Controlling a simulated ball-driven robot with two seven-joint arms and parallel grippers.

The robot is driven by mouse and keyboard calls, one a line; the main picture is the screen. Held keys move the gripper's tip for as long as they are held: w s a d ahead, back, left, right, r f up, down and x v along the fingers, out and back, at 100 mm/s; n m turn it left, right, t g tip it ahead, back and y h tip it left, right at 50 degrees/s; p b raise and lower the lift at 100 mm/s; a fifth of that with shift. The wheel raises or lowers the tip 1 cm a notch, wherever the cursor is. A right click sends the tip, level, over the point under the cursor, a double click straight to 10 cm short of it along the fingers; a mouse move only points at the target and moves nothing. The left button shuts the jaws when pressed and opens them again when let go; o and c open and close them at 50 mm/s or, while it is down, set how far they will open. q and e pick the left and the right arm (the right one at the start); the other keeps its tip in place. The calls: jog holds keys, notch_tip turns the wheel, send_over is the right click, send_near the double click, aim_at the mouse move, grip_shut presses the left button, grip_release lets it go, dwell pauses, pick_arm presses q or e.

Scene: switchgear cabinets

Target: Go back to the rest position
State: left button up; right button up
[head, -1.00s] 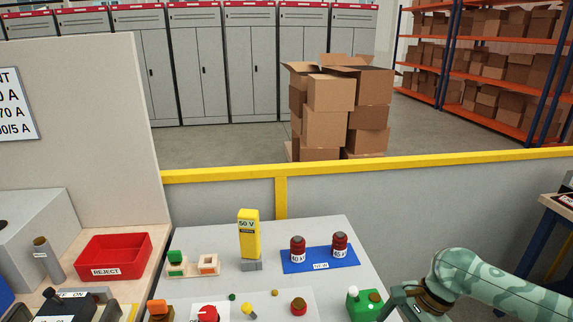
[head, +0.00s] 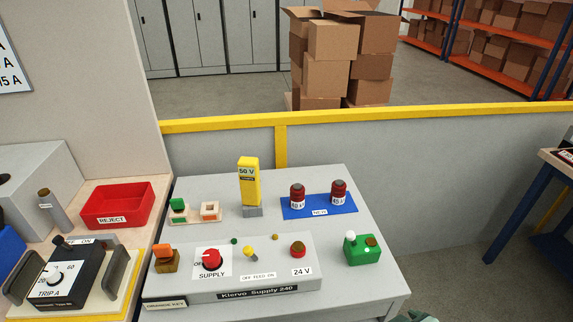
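A small piece of my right arm, in camouflage colours, shows at the bottom edge of the head view, right of the table's front corner. Its gripper is out of the picture. My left arm and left gripper are not in view. The grey table (head: 335,176) carries the Klervo Supply 240 panel (head: 225,288) with its red SUPPLY knob (head: 211,259). A green block with a white knob (head: 363,250) stands on the table right of the panel, with nothing touching it.
A yellow 50 V tester (head: 249,182) stands behind the panel. Two dark red parts stand on a blue NEW mat (head: 318,207). A red REJECT tray (head: 116,205) and the TRIP A device (head: 60,274) are at left. A yellow-topped low wall (head: 400,118) runs behind. Floor right of the table is clear.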

jog(key=s+d+r+n+h, duration=0.1)
jog(key=s+d+n+h, duration=0.1)
jog(key=s+d+h, duration=0.5)
jog(key=s+a+f+m+g+y, duration=0.1)
jog(key=s+f+g+y, duration=0.15)
jog(key=f, duration=1.25)
jog(key=s+a+f+g+y, duration=0.2)
jog(key=s+f+y, duration=0.15)
jog(key=f, duration=1.05)
jog(key=s+f+m+g+y+b, duration=0.1)
jog(key=s+f+m+g, duration=0.1)
jog(key=s+f, duration=1.1)
jog(key=s, duration=0.3)
jog(key=shift+s+d+f+m, duration=0.3)
jog(key=shift+f+m, duration=0.05)
jog(key=shift+m, duration=0.05)
jog(key=shift+c, duration=0.4)
